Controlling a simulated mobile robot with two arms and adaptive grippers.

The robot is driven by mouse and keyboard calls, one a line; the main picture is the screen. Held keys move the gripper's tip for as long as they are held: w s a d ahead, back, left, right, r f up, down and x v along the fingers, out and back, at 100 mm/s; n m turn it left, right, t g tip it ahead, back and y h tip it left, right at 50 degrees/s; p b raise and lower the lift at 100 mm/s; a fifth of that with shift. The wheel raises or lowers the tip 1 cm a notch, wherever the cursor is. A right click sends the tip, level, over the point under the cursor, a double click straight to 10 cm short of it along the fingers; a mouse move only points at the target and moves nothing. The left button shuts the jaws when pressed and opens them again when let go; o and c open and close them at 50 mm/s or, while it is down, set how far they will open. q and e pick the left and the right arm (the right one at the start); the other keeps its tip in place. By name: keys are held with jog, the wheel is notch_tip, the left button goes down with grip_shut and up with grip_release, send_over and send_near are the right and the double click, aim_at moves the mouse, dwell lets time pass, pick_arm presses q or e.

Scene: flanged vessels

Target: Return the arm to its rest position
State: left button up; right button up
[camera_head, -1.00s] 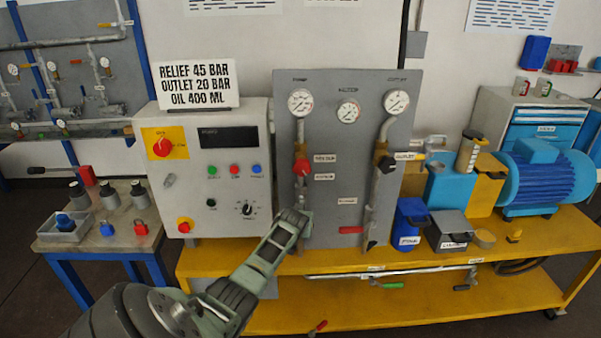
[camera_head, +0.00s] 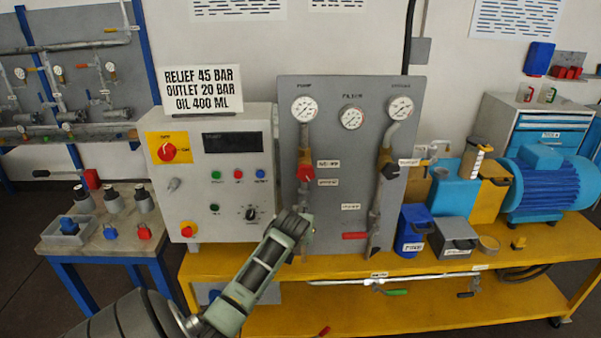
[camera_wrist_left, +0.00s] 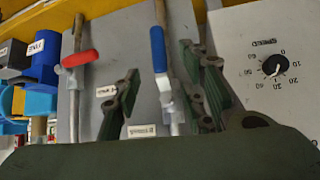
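My left arm (camera_head: 250,280) rises from the lower left in the head view. Its left gripper (camera_head: 296,226) is in front of the lower left edge of the grey gauge panel (camera_head: 335,180), beside the control box (camera_head: 215,195). In the left wrist view, the fingers of the left gripper (camera_wrist_left: 160,78) stand apart. A blue-handled lever (camera_wrist_left: 158,48) shows between them, and I see no finger closed on it. The gripper hides this lever in the head view. A red-handled lever (camera_wrist_left: 80,58) shows to the left. My right gripper is not in view.
The yellow bench (camera_head: 400,262) carries the panel, control box, blue bin (camera_head: 412,230), grey box (camera_head: 453,238) and blue motor (camera_head: 548,180). A side table (camera_head: 95,240) with padlocks stands at the left. The speed knob (camera_wrist_left: 273,66) is right of the fingers.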

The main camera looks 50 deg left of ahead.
pick_arm(q)
jog(key=shift+s+d+r, duration=0.3)
jog(key=shift+s+r, duration=0.05)
jog(key=shift+r, duration=0.05)
jog(key=shift+f, duration=0.15)
jog(key=s+d+f+m+g+h+b, duration=0.15)
jog(key=s+d+f, duration=0.35)
jog(key=f, duration=0.7)
jog(key=s+d+f+m+h+b, duration=0.15)
jog(key=s+d+f, duration=0.4)
jog(key=f, duration=0.65)
jog(key=s+d+f+m+g, duration=0.1)
jog(key=s+d+f+m, duration=0.35)
jog(key=f, duration=0.75)
jog(key=s+d+f+m+g+h+b, duration=0.1)
jog(key=s+d+f, duration=0.4)
jog(key=s, duration=0.5)
jog(key=s+d+f+m+g+h+b, duration=0.1)
jog(key=s+d+f, duration=0.5)
jog(key=s+d, duration=0.2)
jog(key=s+d+f+m+g+h+b, duration=0.1)
jog(key=s+d+f, duration=0.5)
jog(key=s, duration=0.6)
jog(key=shift+s+d+f, duration=0.15)
jog(key=shift+s+d, duration=0.15)
jog(key=shift+d, duration=0.15)
